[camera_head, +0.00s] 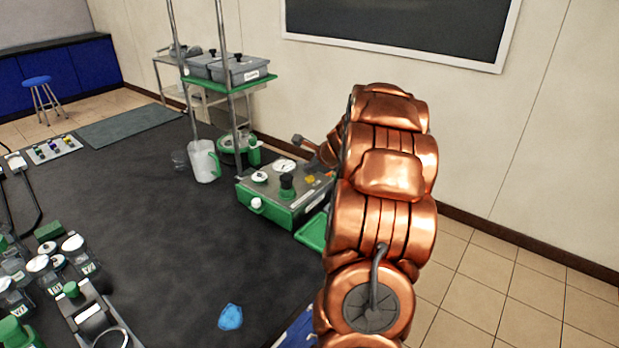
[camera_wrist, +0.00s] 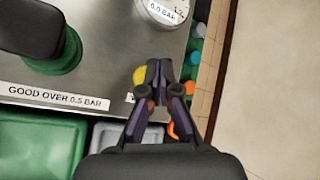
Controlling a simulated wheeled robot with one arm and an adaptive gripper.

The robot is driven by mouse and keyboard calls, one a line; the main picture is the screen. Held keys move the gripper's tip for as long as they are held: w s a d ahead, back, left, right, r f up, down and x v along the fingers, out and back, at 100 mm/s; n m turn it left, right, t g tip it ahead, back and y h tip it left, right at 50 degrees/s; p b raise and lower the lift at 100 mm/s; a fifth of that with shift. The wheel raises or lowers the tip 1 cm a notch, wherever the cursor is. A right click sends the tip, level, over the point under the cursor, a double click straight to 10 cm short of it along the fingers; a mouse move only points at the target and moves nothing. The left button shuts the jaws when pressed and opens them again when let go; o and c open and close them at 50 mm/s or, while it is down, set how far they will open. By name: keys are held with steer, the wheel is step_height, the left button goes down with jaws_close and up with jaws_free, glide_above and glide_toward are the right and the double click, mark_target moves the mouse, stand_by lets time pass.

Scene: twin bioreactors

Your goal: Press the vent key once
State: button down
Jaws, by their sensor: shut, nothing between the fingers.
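In the wrist view my gripper (camera_wrist: 158,68) is shut and empty, its fingertips over the right edge of a grey-topped panel (camera_wrist: 105,65). A round yellow key (camera_wrist: 140,76) lies just left of the fingertips, partly covered by them. I cannot tell whether they touch it. A small white label (camera_wrist: 130,98) below it is mostly hidden, so I cannot read whether this is the vent key. In the head view the panel tops a green box (camera_head: 270,212), and the yellow key (camera_head: 310,179) shows near its right side. My arm hides the fingertips there.
A gauge (camera_wrist: 165,10) reads 0.0 BAR. A black knob with a green base (camera_wrist: 62,52) stands left. A label reads "GOOD OVER 0.5 BAR" (camera_wrist: 55,96). Green (camera_wrist: 40,145) and grey (camera_wrist: 112,138) trays lie below the panel. A white jug (camera_head: 204,163) stands behind the box.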

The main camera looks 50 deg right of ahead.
mark_target(310, 179)
step_height(310, 179, up, 5)
steer(key=p, duration=0.5)
stand_by(0.9)
